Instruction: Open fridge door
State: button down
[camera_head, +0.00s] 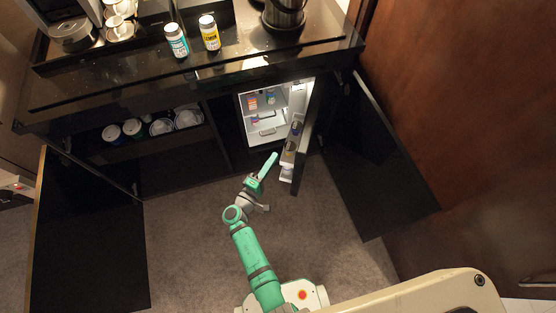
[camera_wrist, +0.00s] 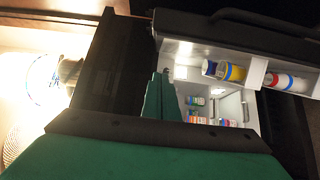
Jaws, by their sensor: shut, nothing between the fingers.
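The small fridge (camera_head: 264,131) stands in the middle of the black cabinet with its lit white inside showing. Its fridge door (camera_head: 306,140) is swung partly open toward the right, with bottles in the white door shelves. My gripper (camera_head: 274,157) is shut and empty, in front of the fridge opening, just left of the door's inner side. I cannot tell whether it touches the door. In the wrist view, my green gripper fingers (camera_wrist: 161,92) point at the opening. The fridge door (camera_wrist: 245,45) runs across the top right there, and small cans and packs show inside.
Two black cabinet doors stand open, left (camera_head: 92,240) and right (camera_head: 375,160). The open shelf (camera_head: 155,145) at left holds cups. Two bottles and a kettle (camera_head: 284,18) stand on the black counter (camera_head: 110,83). The carpet (camera_head: 190,235) before the fridge is clear.

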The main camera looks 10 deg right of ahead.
jog(key=w+d, duration=0.3)
jog(key=d, duration=0.6)
jog(key=shift+w, duration=0.35)
jog(key=shift+w+a, duration=0.1)
jog(key=shift+a, duration=0.1)
